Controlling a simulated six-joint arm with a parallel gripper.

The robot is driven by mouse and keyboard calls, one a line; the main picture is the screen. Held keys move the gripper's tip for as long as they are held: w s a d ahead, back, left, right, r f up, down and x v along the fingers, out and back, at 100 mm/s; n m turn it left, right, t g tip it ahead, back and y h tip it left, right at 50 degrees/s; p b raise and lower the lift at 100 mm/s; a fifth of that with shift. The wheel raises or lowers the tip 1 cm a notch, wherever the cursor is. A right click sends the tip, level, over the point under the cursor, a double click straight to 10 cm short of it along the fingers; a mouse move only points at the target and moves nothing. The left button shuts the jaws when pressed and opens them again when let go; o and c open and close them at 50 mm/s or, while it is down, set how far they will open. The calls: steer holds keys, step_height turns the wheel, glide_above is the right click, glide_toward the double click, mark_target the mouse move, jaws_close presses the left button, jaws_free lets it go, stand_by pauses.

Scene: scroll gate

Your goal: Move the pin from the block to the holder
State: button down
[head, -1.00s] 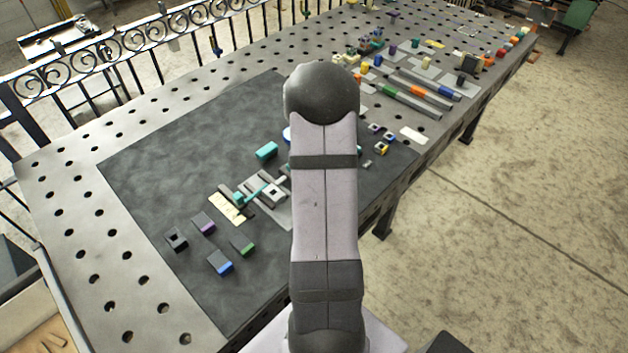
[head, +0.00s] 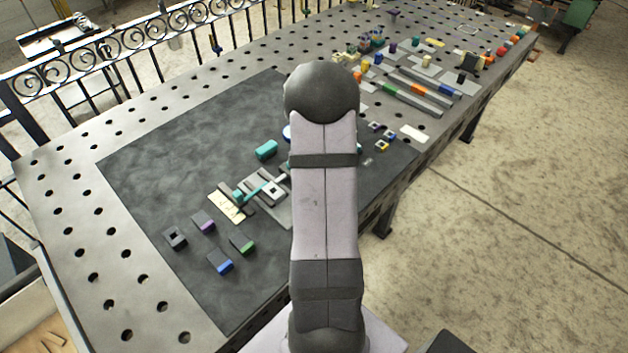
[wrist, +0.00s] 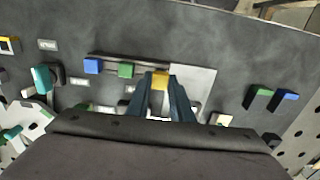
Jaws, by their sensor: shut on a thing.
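My gripper (wrist: 160,84) shows in the wrist view, with its two dark fingers closed together on a small yellow piece (wrist: 161,78). I cannot tell whether this piece is the pin. It is over or beside the right end of a dark rail that carries a blue block (wrist: 92,65) and a green block (wrist: 126,70). A pale grey plate (wrist: 193,82) lies just behind and right of the fingers. Which thing is the holder is not clear. In the head view my arm hides the gripper and the yellow piece.
In the wrist view a teal piece (wrist: 42,76) stands at left and dark blocks with green and blue tops (wrist: 272,98) lie at right. In the head view several colour-topped blocks (head: 242,244) lie on the dark mat (head: 150,165). The mat's left part is clear.

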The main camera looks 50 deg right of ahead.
steer(key=shift+f+b, duration=0.75)
steer(key=shift+f, duration=0.65)
stand_by(0.4)
steer(key=c, duration=1)
jaws_free()
steer(key=shift+r, duration=0.2)
steer(key=shift+r+p, duration=2.9)
steer(key=shift+r, duration=0.45)
